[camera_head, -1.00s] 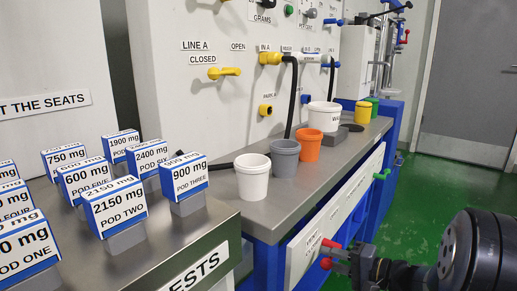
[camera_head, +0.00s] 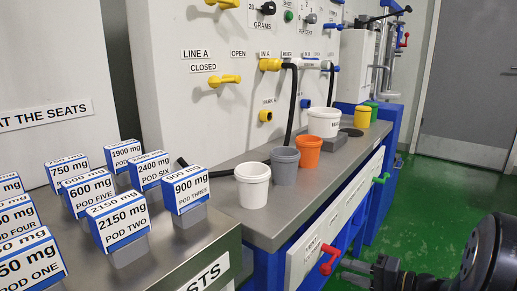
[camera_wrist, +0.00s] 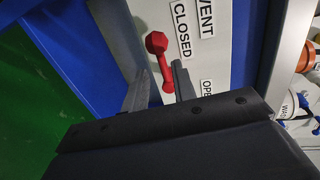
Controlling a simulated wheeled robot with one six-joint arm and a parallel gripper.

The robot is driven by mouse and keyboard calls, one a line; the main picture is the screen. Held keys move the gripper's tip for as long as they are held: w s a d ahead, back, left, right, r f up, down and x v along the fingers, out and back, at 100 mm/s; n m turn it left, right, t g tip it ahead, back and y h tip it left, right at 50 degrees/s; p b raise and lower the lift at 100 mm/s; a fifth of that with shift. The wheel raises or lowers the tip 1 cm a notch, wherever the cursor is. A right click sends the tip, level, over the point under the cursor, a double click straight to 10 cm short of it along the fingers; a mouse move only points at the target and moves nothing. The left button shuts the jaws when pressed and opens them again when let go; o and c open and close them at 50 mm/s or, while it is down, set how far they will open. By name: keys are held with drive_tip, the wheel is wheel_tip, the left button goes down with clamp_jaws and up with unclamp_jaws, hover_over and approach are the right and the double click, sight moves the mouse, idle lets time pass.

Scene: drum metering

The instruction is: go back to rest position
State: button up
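My gripper (camera_head: 350,268) is at the lower right of the head view, just right of a red valve handle (camera_head: 330,258) on the white front panel of the bench. In the wrist view my gripper (camera_wrist: 160,80) shows two dark fingers spread apart with a gap between them. The red handle (camera_wrist: 157,43) lies ahead of the fingers, and its lower end shows in the gap. I see no finger pressed on it. The handle is beside the labels VENT and CLOSED in the wrist view.
White (camera_head: 252,186), grey (camera_head: 285,166) and orange (camera_head: 307,152) cups stand on the metal bench (camera_head: 265,225). Labelled pods (camera_head: 118,222) stand at left. A green handle (camera_head: 381,179) sticks out farther along the panel. The green floor (camera_head: 445,195) at right is clear.

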sight(331, 263)
drive_tip(key=b+x, duration=0.2)
drive_tip(key=x, duration=0.4)
drive_tip(key=shift+a+f, duration=0.1)
drive_tip(key=shift+f, duration=0.05)
drive_tip(key=shift+w+r+p, duration=0.1)
drive_tip(key=shift+r+p, duration=0.4)
drive_tip(key=shift+p, duration=0.3)
drive_tip(key=shift+m+p, duration=0.6)
drive_tip(key=shift+f+g, duration=0.1)
drive_tip(key=shift+g, duration=0.2)
